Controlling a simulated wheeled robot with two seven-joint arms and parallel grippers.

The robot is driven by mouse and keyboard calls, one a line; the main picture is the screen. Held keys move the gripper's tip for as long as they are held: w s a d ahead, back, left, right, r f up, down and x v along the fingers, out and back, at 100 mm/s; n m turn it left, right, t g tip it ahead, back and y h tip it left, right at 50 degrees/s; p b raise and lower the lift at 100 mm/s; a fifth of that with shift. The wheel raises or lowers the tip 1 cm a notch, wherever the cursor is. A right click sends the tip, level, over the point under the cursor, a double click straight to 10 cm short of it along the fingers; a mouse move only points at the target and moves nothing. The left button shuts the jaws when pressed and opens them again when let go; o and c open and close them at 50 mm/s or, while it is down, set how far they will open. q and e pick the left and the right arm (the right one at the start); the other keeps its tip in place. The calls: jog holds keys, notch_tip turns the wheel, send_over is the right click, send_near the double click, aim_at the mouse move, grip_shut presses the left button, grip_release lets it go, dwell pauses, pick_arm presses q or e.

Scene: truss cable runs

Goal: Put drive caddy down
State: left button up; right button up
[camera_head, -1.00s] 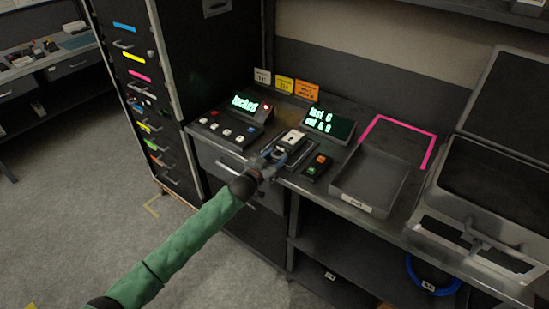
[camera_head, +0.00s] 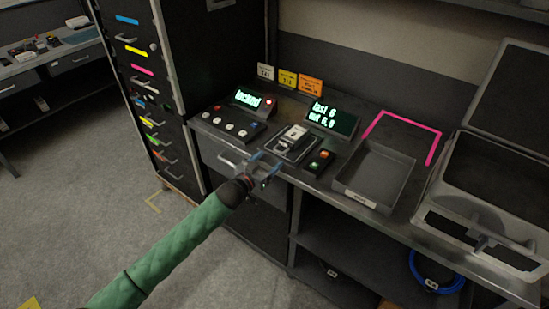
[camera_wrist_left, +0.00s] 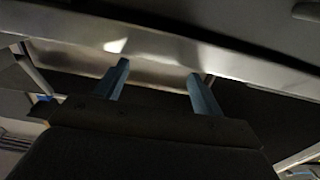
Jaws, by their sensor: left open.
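The drive caddy (camera_head: 294,134), a small pale and dark block, sits on a dark flat dock (camera_head: 291,149) on the bench, between the button panel and the small box with green and orange buttons. My left gripper (camera_head: 265,163) is open and empty in front of the bench edge, apart from the caddy. In the left wrist view its two blue fingers (camera_wrist_left: 158,85) are spread with nothing between them, facing the bench's metal edge (camera_wrist_left: 160,45). The caddy does not show there. My right gripper is not in view.
A lit screen reading "locked" (camera_head: 250,98) and another screen (camera_head: 330,119) stand behind the dock. An empty grey tray (camera_head: 375,178) and a pink-outlined area (camera_head: 405,122) lie to the right, before an open case (camera_head: 490,190). A drawer handle (camera_head: 232,163) sits below the bench edge.

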pick_arm(q)
jog(key=b+v, duration=0.1)
jog(key=v, duration=0.5)
jog(key=s+a+f+n+g+y, duration=0.2)
jog(key=s+f+g+y, duration=0.15)
jog(key=s+f, duration=0.7)
jog(key=s+a+f+n+g+y, duration=0.2)
jog(key=s+a+f+y, duration=0.15)
jog(key=s+f, duration=0.7)
jog(key=s+a+f+g+y, duration=0.1)
jog(key=s+f+g, duration=0.1)
jog(key=s+f, duration=0.2)
jog(key=s+a+f+g, duration=0.1)
jog(key=s+f+g, duration=0.2)
jog(key=s, duration=0.7)
jog(key=s+a+f+n+g+y, duration=0.1)
jog(key=s+f+g, duration=0.1)
jog(key=s+f, duration=0.4)
jog(key=shift+s+a+g+y, duration=0.3)
jog(key=shift+s+g, duration=0.05)
jog(key=shift+s, duration=0.6)
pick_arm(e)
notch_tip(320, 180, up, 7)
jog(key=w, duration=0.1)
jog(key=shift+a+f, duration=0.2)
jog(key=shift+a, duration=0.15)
